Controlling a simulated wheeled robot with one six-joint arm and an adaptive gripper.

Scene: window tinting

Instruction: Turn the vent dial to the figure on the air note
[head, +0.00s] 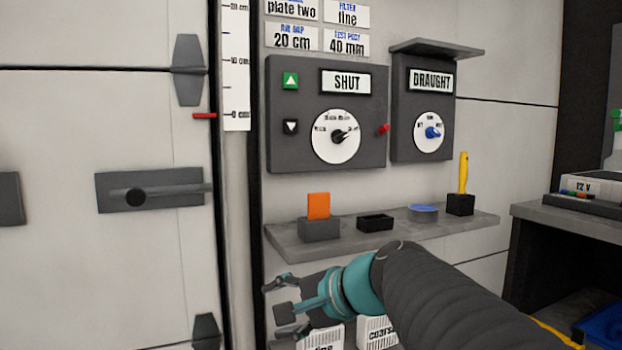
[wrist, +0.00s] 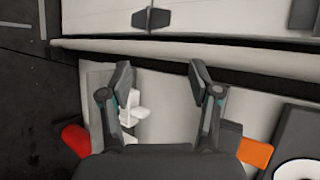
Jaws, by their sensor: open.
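The note reading "20 cm" (head: 292,42) is on the wall at the top; its small blue heading looks like "AIR GAP". Below it, a grey panel labelled SHUT carries a white dial (head: 322,147) with a black knob (head: 338,136). To its right, a panel labelled DRAUGHT carries a smaller white dial (head: 423,145) with a blue knob (head: 432,133). The small print on both dials is too blurred to read surely. My gripper (head: 280,309) is open and empty, low and left, below the shelf and apart from both dials. Its spread fingers show in the wrist view (wrist: 160,78).
A shelf (head: 390,240) under the panels holds an orange piece (head: 318,206) in a block, a black tray (head: 375,222), a blue-topped tin (head: 423,213) and a yellow-handled tool (head: 463,172). A hood (head: 437,48) overhangs the DRAUGHT panel. A red marker (head: 204,115) is at 0 cm on the scale.

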